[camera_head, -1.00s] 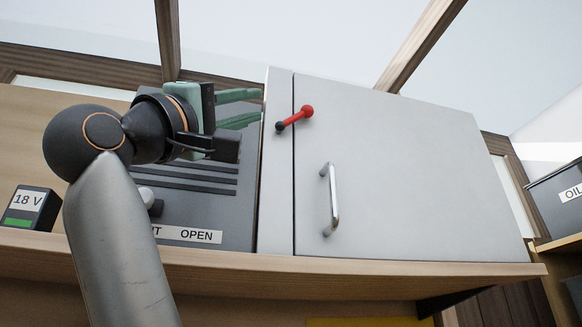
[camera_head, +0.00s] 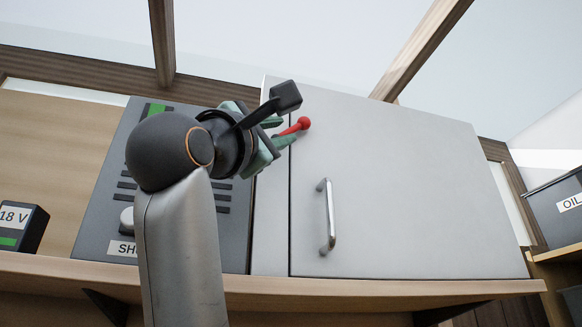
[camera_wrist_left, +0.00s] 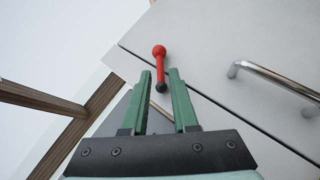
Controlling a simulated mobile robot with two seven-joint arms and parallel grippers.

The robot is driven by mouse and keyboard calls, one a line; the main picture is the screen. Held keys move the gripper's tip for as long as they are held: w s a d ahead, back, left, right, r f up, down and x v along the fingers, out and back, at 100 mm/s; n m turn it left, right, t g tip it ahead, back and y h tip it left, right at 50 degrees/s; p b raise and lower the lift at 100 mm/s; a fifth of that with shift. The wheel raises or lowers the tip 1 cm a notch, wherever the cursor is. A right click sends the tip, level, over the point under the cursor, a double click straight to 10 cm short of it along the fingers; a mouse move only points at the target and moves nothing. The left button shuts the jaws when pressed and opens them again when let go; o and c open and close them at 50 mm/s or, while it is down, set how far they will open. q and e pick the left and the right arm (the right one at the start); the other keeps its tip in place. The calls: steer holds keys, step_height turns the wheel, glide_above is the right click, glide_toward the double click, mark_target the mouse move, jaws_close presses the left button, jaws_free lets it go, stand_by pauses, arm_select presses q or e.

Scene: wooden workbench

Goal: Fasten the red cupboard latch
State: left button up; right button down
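The red latch (camera_head: 304,123) is a short red bar with a round knob on the upper left of the grey cupboard door (camera_head: 400,190). In the left wrist view the latch (camera_wrist_left: 159,52) runs from a black end on the narrow side panel across the seam, with its knob over the door. The door looks closed. My left gripper (camera_head: 284,131) is at the latch, partly hiding it in the head view. In the left wrist view its green fingers (camera_wrist_left: 161,73) are open, with the latch's black end appearing between the tips; contact cannot be told. My right gripper is out of view.
A metal handle (camera_head: 328,215) sticks out from the door. A dark panel with slots (camera_head: 100,210) stands left of the cupboard, behind my left arm. An 18 V battery (camera_head: 22,228) is at the far left and an OIL bin (camera_head: 560,205) at the right.

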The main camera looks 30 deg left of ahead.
mark_target(294, 128)
arm_select(q)
steer(key=p+x, duration=0.2)
steer(key=x, duration=0.3)
steer(key=shift+w, duration=0.1)
jaws_close()
stand_by(1.3)
